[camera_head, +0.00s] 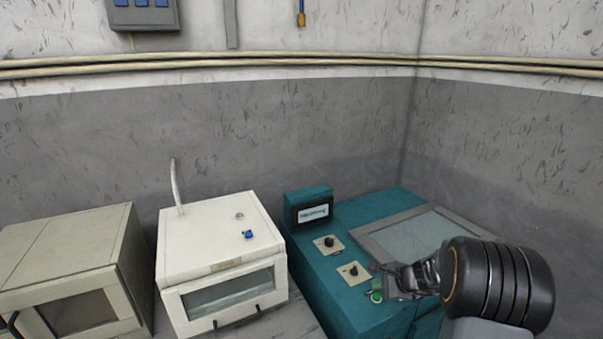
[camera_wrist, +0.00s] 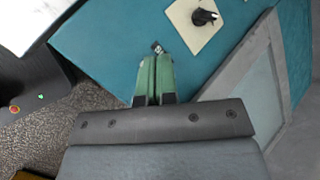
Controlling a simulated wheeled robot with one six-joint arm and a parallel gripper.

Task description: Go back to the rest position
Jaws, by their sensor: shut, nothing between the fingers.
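My gripper (camera_head: 384,278) reaches in from the right in the head view, over the front part of the teal machine (camera_head: 348,300). In the wrist view my gripper's green fingers (camera_wrist: 155,78) are shut together with nothing between them. Their tips are by a small metallic part on the teal surface. Whether the fingers touch the machine I cannot tell.
A white box (camera_head: 215,240) with a window stands left, and a beige cabinet (camera_head: 70,260) further left. Walls close the back and right.

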